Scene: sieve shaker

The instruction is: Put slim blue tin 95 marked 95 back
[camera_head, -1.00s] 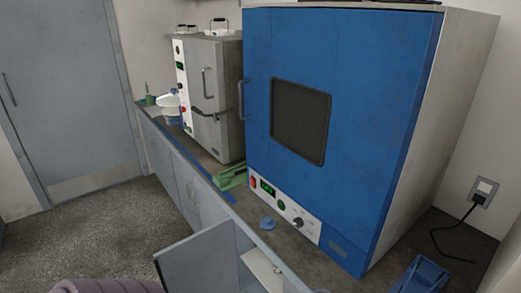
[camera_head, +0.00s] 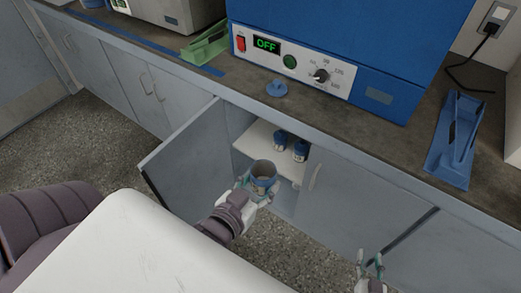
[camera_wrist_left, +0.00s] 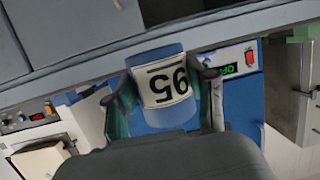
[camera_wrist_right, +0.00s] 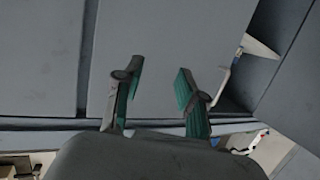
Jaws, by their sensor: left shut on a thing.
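The slim blue tin 95 (camera_head: 264,177) is in my left gripper (camera_head: 256,184), in front of the open cupboard under the blue oven. In the left wrist view the tin (camera_wrist_left: 162,112) has a white label reading 95, upside down in the picture, between the two fingers (camera_wrist_left: 165,88). The cupboard's white shelf (camera_head: 254,143) holds two small blue tins, one (camera_head: 281,139) beside the other (camera_head: 300,151). My right gripper (camera_head: 370,266) is open and empty in front of the closed cupboard doors; its spread fingers also show in the right wrist view (camera_wrist_right: 158,88).
The open cupboard door (camera_head: 185,160) stands out left of the opening. The countertop (camera_head: 330,105) above carries a blue lid-like piece (camera_head: 277,88), a green tray (camera_head: 206,46) and a blue tray (camera_head: 455,140). The oven display (camera_head: 266,44) reads OFF.

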